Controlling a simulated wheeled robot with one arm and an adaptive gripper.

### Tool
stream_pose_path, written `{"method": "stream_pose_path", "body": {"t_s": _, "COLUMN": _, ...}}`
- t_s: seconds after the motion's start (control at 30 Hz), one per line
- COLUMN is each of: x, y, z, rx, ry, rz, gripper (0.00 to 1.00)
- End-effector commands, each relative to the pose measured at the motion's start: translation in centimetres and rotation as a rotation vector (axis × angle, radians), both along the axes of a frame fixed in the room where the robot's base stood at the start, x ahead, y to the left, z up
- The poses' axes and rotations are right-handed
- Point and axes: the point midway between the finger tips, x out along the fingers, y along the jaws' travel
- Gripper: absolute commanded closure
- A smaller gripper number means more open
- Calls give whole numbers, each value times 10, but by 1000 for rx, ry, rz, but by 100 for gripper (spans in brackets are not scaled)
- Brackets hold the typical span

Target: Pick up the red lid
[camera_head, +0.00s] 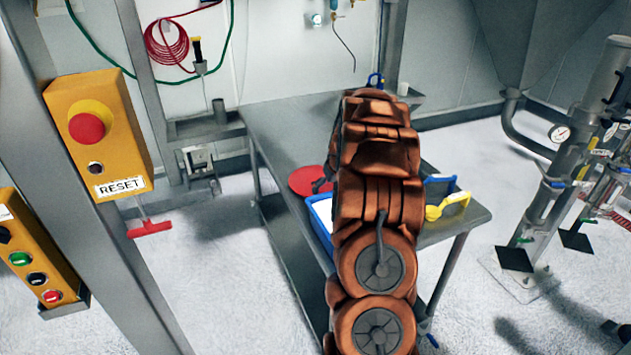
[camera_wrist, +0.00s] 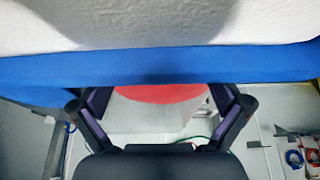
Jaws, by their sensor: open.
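The red lid (camera_head: 303,180) lies flat on the grey metal table, just left of my arm in the head view. Its right part is hidden behind my arm and a dark part of my gripper (camera_head: 322,185). In the wrist view my gripper (camera_wrist: 162,104) has its two dark fingers spread wide apart. The red lid (camera_wrist: 160,92) shows between and beyond them, partly covered by a blue rim. Nothing is held between the fingers.
A blue container (camera_head: 319,228) with white contents stands close by the lid; its blue rim (camera_wrist: 160,65) crosses the wrist view. A yellow-handled thing (camera_head: 447,206) lies at the table's right. The table's (camera_head: 275,140) back left is clear. A RESET box (camera_head: 100,135) stands left.

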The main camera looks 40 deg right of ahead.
Motion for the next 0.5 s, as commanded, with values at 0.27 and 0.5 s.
{"method": "stream_pose_path", "body": {"t_s": 0.27, "x": 13, "y": -3, "z": -22, "rx": 3, "ry": 2, "rz": 1, "gripper": 0}}
{"method": "stream_pose_path", "body": {"t_s": 0.5, "x": 18, "y": -5, "z": -37, "rx": 2, "ry": 1, "rz": -1, "gripper": 0}}
